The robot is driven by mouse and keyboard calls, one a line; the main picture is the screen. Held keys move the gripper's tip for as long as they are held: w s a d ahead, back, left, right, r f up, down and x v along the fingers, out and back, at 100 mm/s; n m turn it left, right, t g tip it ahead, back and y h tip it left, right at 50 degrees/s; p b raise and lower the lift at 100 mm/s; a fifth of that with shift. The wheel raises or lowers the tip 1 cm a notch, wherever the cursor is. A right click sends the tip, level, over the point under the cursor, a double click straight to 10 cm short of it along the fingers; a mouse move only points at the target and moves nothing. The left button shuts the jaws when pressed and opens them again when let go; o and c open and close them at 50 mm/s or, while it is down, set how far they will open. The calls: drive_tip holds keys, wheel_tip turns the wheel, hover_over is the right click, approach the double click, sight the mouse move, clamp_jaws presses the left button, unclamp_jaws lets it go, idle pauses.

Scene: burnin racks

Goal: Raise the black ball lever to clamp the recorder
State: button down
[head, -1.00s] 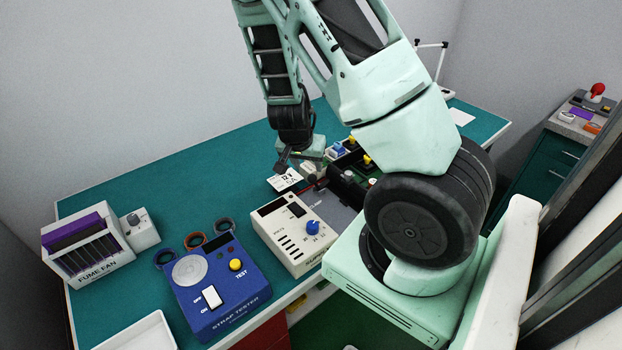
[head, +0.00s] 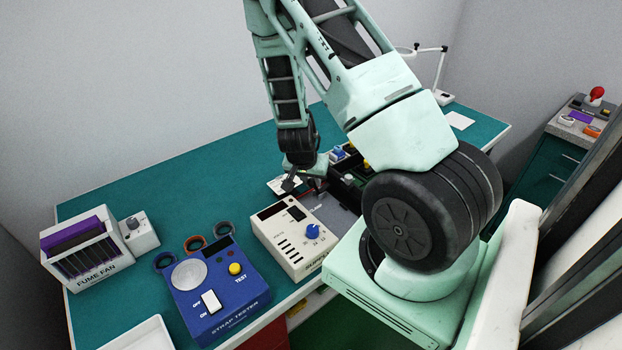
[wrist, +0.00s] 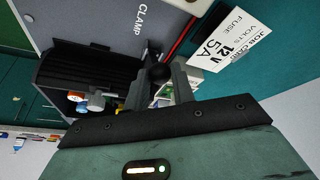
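In the wrist view a black ball (wrist: 158,72) shows between the two fingers of my gripper (wrist: 160,84), one finger on each side. Whether both fingers press on it or a small gap is left I cannot tell. The word CLAMP is printed on the grey plate (wrist: 95,22) beside it. A black ridged body (wrist: 85,65), perhaps the recorder, lies left of the fingers. In the head view my gripper (head: 291,182) is low, just behind the cream supply box (head: 290,240); the ball is not discernible there.
A white job card (wrist: 236,46) reading 12V 5A lies close to the fingers, with a red lead beside it. The blue strap tester (head: 215,285) and fume fan (head: 85,250) stand to the left. The green bench (head: 200,175) is clear at the back left.

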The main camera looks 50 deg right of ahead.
sight(320, 192)
drive_tip(key=shift+s+d+y+b, duration=0.1)
drive_tip(key=shift+d+y+b, duration=0.5)
drive_tip(key=shift+b, duration=0.6)
drive_tip(key=d+y+b, duration=0.1)
drive_tip(key=b, duration=0.1)
drive_tip(key=d+t+y+b, duration=0.1)
drive_tip(key=y+b, duration=0.1)
drive_tip(key=b, duration=0.1)
drive_tip(key=shift+s+r, duration=0.15)
drive_tip(key=shift+s, duration=0.2)
drive_tip(key=shift+d+r+y+b, duration=0.15)
drive_tip(key=shift+d+y+b, duration=0.1)
drive_tip(key=shift+y+b, duration=0.2)
drive_tip(key=shift+r, duration=0.1)
drive_tip(key=c, duration=1.2)
unclamp_jaws()
drive_tip(key=b+v, duration=0.1)
drive_tip(key=v, duration=1.6)
drive_tip(key=shift+s+r, duration=0.1)
drive_tip(key=shift+r, duration=0.05)
